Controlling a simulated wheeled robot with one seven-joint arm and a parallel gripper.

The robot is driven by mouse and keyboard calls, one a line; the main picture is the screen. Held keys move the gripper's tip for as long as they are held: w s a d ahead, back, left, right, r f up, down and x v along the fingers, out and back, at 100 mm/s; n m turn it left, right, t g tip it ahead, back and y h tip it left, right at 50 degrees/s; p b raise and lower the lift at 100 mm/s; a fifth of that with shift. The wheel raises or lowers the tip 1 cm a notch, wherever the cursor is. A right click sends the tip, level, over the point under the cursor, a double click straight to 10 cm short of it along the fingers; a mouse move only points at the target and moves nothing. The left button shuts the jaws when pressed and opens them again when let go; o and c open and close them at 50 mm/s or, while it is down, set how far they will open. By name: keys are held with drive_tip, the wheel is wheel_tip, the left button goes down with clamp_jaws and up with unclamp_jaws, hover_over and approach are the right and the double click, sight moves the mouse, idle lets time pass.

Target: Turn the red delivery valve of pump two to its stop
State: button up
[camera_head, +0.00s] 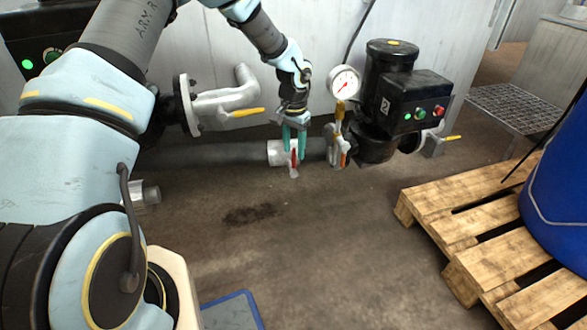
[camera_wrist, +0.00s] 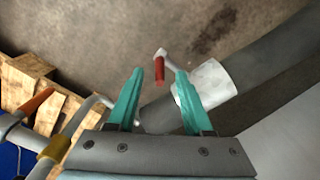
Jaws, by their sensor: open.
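The red valve handle (camera_head: 294,159) is on a light-coloured fitting (camera_head: 277,152) in the grey pipe, left of the black pump (camera_head: 390,90). My gripper (camera_head: 294,150) points down over it, with its teal fingers spread. In the wrist view the red handle (camera_wrist: 159,70) shows in the gap between the open fingertips, with clear space on both sides. No contact shows. The pale fitting (camera_wrist: 212,84) is just right of the right finger and partly hidden by it. A marking on the pump's box (camera_head: 385,105) is too small to read surely.
A pressure gauge (camera_head: 344,82) and an orange-handled valve (camera_head: 343,157) stand close right of my gripper. A yellow lever (camera_head: 247,112) is on the pipe to the left. A wooden pallet (camera_head: 465,205) and a blue drum (camera_head: 560,190) are at right. The floor in front is open.

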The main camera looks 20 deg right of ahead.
sight(294, 165)
wheel_tip(294, 165, down, 7)
drive_tip(key=shift+r+b, duration=0.1)
drive_tip(key=shift+b, duration=0.5)
clamp_jaws()
idle(1.1)
